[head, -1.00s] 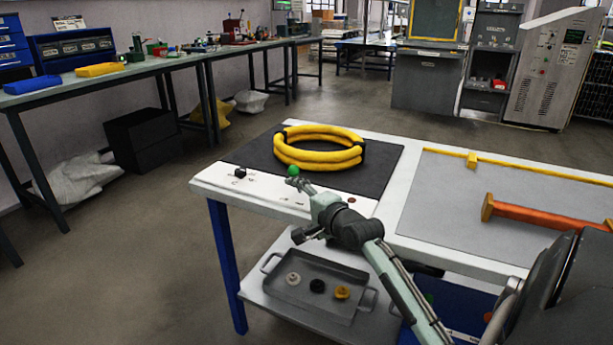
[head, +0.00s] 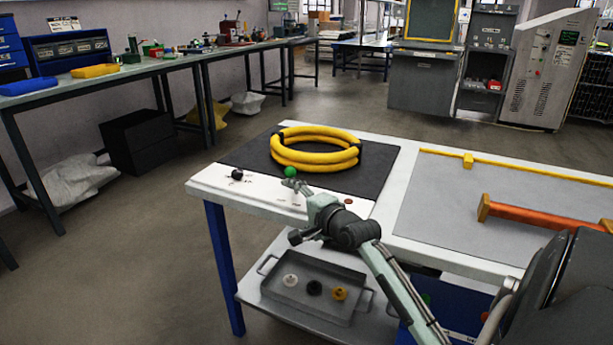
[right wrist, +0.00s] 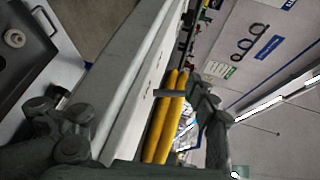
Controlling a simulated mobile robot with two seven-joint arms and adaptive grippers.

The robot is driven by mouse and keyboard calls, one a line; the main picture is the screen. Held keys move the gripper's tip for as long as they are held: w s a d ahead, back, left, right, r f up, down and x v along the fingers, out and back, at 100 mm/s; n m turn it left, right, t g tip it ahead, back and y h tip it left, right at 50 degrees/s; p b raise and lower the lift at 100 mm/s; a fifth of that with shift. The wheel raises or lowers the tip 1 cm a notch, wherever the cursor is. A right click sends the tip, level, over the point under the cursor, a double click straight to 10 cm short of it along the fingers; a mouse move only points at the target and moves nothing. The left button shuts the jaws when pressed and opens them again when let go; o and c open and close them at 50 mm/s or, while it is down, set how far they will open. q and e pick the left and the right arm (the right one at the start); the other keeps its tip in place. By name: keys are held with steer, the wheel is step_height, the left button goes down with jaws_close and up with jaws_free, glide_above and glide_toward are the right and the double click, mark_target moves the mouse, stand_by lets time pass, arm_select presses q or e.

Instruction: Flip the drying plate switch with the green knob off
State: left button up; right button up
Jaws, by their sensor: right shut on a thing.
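The green knob (head: 290,172) stands on the white control strip (head: 212,185) along the front of the dark drying plate (head: 245,152). My left gripper is out of view.
A black knob (head: 237,174) sits left of the green one on the strip. Yellow tube rings (head: 312,163) lie on the plate behind. A grey tray (head: 330,307) with small parts rests on the lower shelf. An orange bar (head: 530,214) lies on the right.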

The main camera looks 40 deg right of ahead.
steer(key=d+r, duration=0.1)
steer(key=r, duration=0.1)
steer(key=d+r+t+h, duration=0.1)
steer(key=r, duration=0.1)
steer(key=d+r+t, duration=0.1)
steer(key=r, duration=0.1)
steer(key=shift+w+d+r, duration=0.1)
steer(key=shift+w+r, duration=0.1)
steer(key=shift+w, duration=0.05)
steer(key=shift+g+y, duration=0.4)
steer(key=shift+g, duration=0.5)
steer(key=s+a+f, duration=0.1)
steer(key=s, duration=0.1)
steer(key=s+a+f, duration=0.1)
steer(key=s, duration=0.2)
steer(key=s+a+f, duration=0.1)
steer(key=s+f, duration=0.1)
steer(key=shift+s+a, duration=0.15)
steer(key=shift+a, duration=0.1)
jaws_close()
steer(key=shift+s+a+f, duration=0.25)
steer(key=shift+s+a, duration=0.1)
steer(key=shift+s, duration=0.15)
steer(key=shift+f, duration=0.1)
